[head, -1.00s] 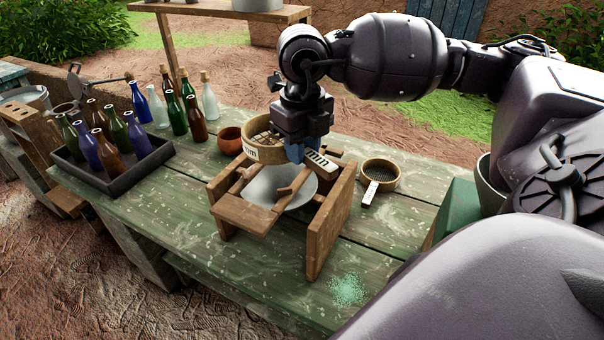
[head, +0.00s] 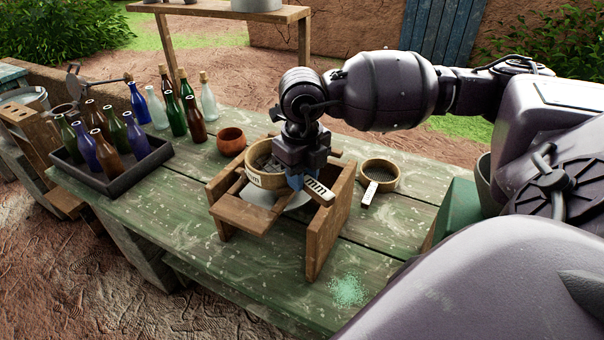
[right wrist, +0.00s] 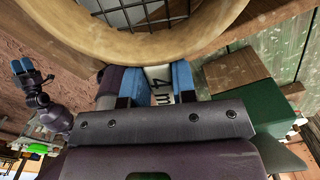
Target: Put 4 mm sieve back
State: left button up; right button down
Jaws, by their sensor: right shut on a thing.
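The 4 mm sieve (head: 256,181) has a round wooden rim, a dark wire mesh and a labelled handle (head: 320,192). My right gripper (head: 296,182) is shut on the handle, beside the rim. In the right wrist view, the rim (right wrist: 100,48) and mesh fill the top, and "4 m" shows between the blue fingers (right wrist: 158,88). The sieve is over the wooden stand (head: 328,228), above a pale bowl (head: 262,198) it partly hides. I cannot tell whether it touches the stand. My left gripper (right wrist: 25,70) shows small in the right wrist view; its finger gap is unclear.
A second, smaller sieve (head: 394,181) lies on the green table (head: 180,210) right of the stand. A clay bowl (head: 231,142) and several bottles stand behind to the left, some in a dark tray (head: 120,187). Green powder (head: 347,289) lies at the front right.

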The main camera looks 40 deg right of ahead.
jog(key=shift+f, duration=0.3)
jog(key=c, duration=0.9)
grip_release()
jog(key=shift+r, duration=0.1)
jog(key=shift+c, duration=0.2)
jog(key=shift+r, duration=0.4)
notch_tip(320, 180, up, 12)
jog(key=shift+f, duration=0.1)
